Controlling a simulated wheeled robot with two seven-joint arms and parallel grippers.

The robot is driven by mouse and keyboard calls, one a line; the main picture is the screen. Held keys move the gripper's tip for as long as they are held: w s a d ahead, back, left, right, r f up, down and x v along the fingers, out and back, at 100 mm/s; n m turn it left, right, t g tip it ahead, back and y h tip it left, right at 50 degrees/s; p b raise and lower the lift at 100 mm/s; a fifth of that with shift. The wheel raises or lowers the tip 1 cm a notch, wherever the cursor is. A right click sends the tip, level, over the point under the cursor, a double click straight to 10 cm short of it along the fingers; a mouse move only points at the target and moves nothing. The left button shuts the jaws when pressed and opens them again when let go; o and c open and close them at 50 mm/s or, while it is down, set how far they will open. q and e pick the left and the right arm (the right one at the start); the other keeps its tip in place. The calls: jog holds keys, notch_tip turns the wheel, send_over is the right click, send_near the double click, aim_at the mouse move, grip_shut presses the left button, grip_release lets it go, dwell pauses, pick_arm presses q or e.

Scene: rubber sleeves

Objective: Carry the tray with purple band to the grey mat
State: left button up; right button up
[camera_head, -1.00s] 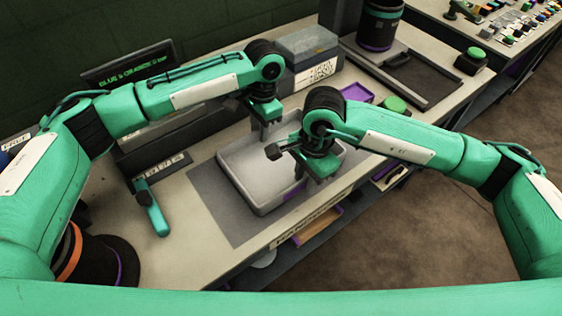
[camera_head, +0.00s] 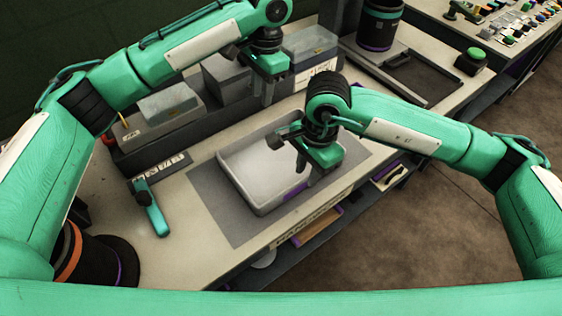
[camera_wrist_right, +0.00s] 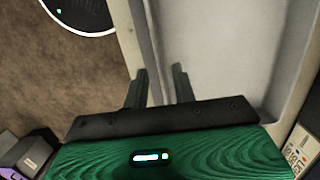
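My right gripper (camera_head: 289,153) is at the tray's right wall. In the right wrist view its fingers (camera_wrist_right: 162,88) stand apart at the tray wall (camera_wrist_right: 143,38), with space between them.
Grey bins (camera_head: 228,77) stand along the back. A teal hand tool (camera_head: 150,208) lies left of the mat. A dark-framed tray (camera_head: 412,75) and a green button (camera_head: 474,54) sit to the right. The bench's front edge runs close to the mat.

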notch_tip(320, 180, up, 9)
jog(key=shift+w+d, duration=0.3)
jog(key=shift+d, duration=0.15)
jog(key=shift+f, duration=0.1)
